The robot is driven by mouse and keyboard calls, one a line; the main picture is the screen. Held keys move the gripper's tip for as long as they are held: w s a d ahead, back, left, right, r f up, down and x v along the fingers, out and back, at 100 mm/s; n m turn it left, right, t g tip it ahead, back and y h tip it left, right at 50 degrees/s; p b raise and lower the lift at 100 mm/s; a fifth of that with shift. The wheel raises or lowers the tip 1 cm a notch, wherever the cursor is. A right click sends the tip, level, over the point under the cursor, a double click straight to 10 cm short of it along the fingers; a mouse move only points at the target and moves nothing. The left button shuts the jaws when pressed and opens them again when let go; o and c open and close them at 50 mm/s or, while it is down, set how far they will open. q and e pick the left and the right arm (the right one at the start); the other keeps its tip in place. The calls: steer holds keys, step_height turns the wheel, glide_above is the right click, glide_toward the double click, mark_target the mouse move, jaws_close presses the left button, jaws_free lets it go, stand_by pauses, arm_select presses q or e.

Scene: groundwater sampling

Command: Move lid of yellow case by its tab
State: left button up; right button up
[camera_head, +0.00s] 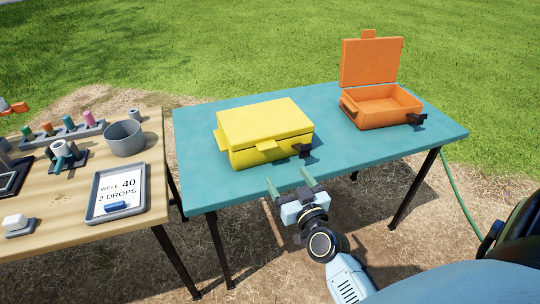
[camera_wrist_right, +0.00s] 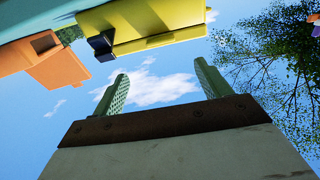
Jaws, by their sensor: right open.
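The yellow case (camera_head: 264,153) stands on the teal table with its lid (camera_head: 262,118) lying shut on top. A yellow tab (camera_head: 267,146) sticks out from the lid's front edge. A dark latch-like piece (camera_head: 302,150) sits at the case's right front. My right gripper (camera_head: 292,186) is open and empty at the table's front edge, in front of the case and apart from it. In the right wrist view, the open fingers (camera_wrist_right: 160,88) frame sky, with the yellow case (camera_wrist_right: 160,22) beyond them at the top. My left gripper does not show.
An orange case (camera_head: 385,112) stands open at the teal table's (camera_head: 345,155) back right. A wooden table (camera_head: 70,210) on the left holds a grey pot (camera_head: 124,138), a tray with a written card (camera_head: 118,192) and several small items. The teal top between the cases is clear.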

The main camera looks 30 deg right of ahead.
mark_target(269, 148)
steer(key=w, duration=0.3)
steer(key=w+d+b, duration=0.1)
steer(key=w, duration=0.3)
steer(key=w+d, duration=0.1)
steer(key=w, duration=0.3)
steer(key=shift+w+f, duration=0.1)
steer(key=shift+w, duration=0.05)
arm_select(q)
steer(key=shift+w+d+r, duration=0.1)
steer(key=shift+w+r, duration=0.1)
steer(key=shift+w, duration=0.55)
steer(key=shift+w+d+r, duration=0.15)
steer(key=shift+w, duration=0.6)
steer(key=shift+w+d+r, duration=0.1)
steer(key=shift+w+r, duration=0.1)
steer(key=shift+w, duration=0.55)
arm_select(e)
steer(key=shift+w+d, duration=0.2)
steer(key=shift+w, duration=0.45)
steer(key=shift+c, duration=0.2)
